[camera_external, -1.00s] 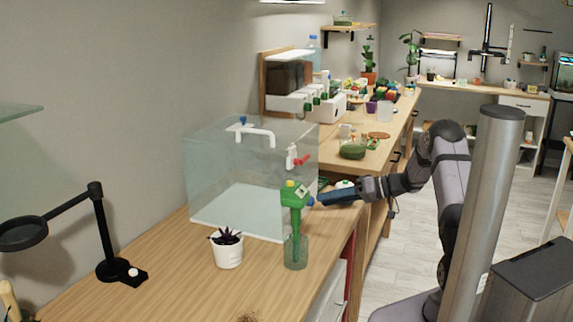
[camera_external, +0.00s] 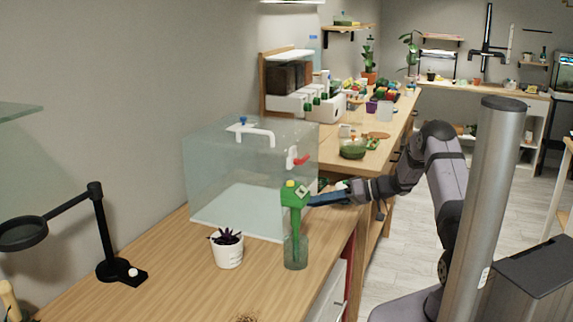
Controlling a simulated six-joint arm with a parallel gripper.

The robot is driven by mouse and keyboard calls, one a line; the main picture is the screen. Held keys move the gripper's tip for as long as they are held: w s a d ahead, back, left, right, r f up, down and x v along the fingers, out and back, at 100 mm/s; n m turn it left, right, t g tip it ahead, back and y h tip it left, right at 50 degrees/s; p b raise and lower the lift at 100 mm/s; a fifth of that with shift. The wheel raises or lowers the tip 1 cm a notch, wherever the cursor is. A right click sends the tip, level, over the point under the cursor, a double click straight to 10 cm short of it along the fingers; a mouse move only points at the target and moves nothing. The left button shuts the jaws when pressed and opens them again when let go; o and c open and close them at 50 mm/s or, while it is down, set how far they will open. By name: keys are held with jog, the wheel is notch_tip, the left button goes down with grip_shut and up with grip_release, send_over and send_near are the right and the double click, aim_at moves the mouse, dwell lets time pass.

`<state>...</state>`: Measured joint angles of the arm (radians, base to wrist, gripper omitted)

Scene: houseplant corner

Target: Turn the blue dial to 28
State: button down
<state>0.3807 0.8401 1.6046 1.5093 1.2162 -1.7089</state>
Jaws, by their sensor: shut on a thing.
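A green device (camera_external: 293,196) with a yellow button on top and a pale panel on its right face stands upright in a clear glass jar (camera_external: 296,255) on the near wooden table. My gripper (camera_external: 313,201) reaches in from the right, at the right side of the device's head. It is shut on the blue dial there. The fingers largely hide the dial, and its reading is too small to make out.
A clear glass tank (camera_external: 225,165) stands behind the device, with a white tap fitting and a red valve. A potted succulent (camera_external: 229,252) is left of the jar. A black magnifier lamp (camera_external: 98,235) stands at left. The front table is mostly clear.

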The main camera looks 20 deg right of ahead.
jog(key=c, duration=2.5)
grip_release()
jog(key=m+y+b, duration=0.1)
jog(key=b, duration=0.2)
jog(key=shift+w+f+m, duration=0.1)
jog(key=shift+f+m, duration=0.2)
jog(key=shift+f, duration=0.1)
jog(key=shift+c, duration=0.2)
jog(key=shift+d+m+g+y+b, duration=0.1)
jog(key=shift+m+g+y+b, duration=0.2)
jog(key=shift+m+b, duration=0.35)
jog(key=shift+r+m+b, duration=0.25)
jog(key=shift+m+b, duration=0.05)
jog(key=shift+m, duration=0.05)
jog(key=o, duration=1)
jog(key=shift+b+v, duration=0.9)
jog(key=shift+v, duration=2.8)
jog(key=shift+w, duration=0.1)
